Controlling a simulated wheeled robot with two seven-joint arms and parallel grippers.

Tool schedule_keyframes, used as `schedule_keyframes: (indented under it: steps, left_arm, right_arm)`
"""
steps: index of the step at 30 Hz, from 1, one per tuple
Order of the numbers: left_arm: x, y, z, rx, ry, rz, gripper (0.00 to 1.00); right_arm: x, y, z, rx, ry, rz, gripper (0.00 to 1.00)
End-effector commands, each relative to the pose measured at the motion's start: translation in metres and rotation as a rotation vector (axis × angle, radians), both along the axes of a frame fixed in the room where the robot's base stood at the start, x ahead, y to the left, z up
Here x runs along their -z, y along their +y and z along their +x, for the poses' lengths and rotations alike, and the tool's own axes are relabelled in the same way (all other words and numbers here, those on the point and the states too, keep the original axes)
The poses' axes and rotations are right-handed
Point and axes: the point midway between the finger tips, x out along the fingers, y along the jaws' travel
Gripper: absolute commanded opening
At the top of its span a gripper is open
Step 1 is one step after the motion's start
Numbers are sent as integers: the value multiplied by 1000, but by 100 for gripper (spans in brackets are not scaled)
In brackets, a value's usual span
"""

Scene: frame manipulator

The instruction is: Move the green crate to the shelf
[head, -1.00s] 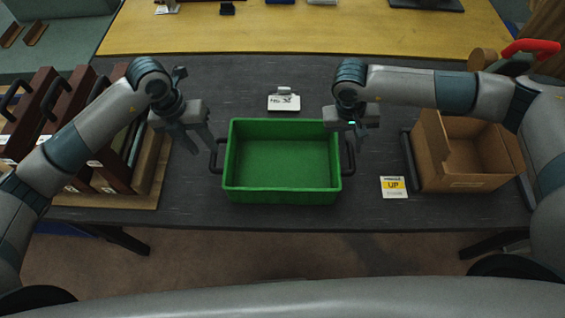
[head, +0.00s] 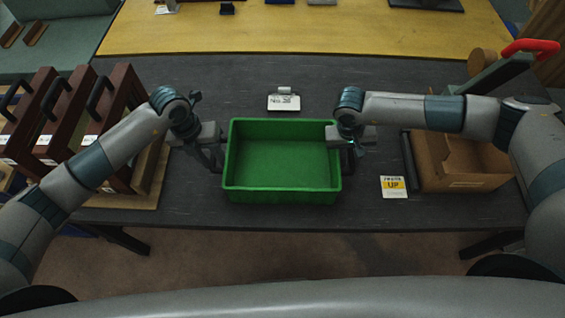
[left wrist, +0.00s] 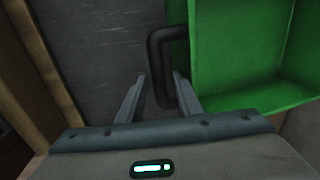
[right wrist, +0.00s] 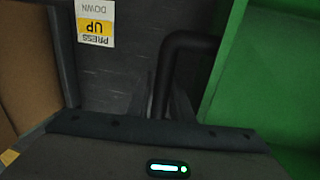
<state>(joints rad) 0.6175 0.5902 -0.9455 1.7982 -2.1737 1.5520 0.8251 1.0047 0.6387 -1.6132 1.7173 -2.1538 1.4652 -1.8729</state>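The green crate (head: 282,197) sits empty and upright on the dark table, with a black handle at each end. My left gripper (head: 214,160) is at the crate's left handle. In the left wrist view its fingers (left wrist: 159,76) are apart, with the left handle (left wrist: 155,62) between them. My right gripper (head: 350,158) is at the right handle and partly hides it. In the right wrist view its dark fingers (right wrist: 162,95) stand on either side of the right handle (right wrist: 188,40), with a small gap visible. I cannot make out which surface is the shelf.
A brown cardboard box (head: 455,180) stands right of the crate, near a yellow-and-white label (head: 393,187). Dark red cases with black handles (head: 110,110) stand at the left. A small sign (head: 284,102) lies behind the crate. A yellow wooden surface (head: 300,35) lies at the back.

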Motion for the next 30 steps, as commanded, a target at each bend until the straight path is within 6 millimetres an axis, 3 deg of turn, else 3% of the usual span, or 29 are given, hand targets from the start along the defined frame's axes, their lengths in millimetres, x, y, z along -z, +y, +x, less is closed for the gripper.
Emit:
schedule_keyframes:
  steps: [1, 2, 3, 4, 30]
  left_arm:
    - [0, 0, 0, 0, 0, 0, 19]
    - [0, 0, 0, 0, 0, 0, 12]
    - [0, 0, 0, 0, 0, 0, 2]
    - [0, 0, 0, 0, 0, 0, 0]
    - [-1, 0, 0, 0, -1, 0, 0]
  right_arm:
    - [0, 0, 0, 0, 0, 0, 6]
    - [0, 0, 0, 0, 0, 0, 0]
    - [0, 0, 0, 0, 0, 0, 0]
    - [0, 0, 0, 0, 0, 0, 0]
    - [-1, 0, 0, 0, -1, 0, 0]
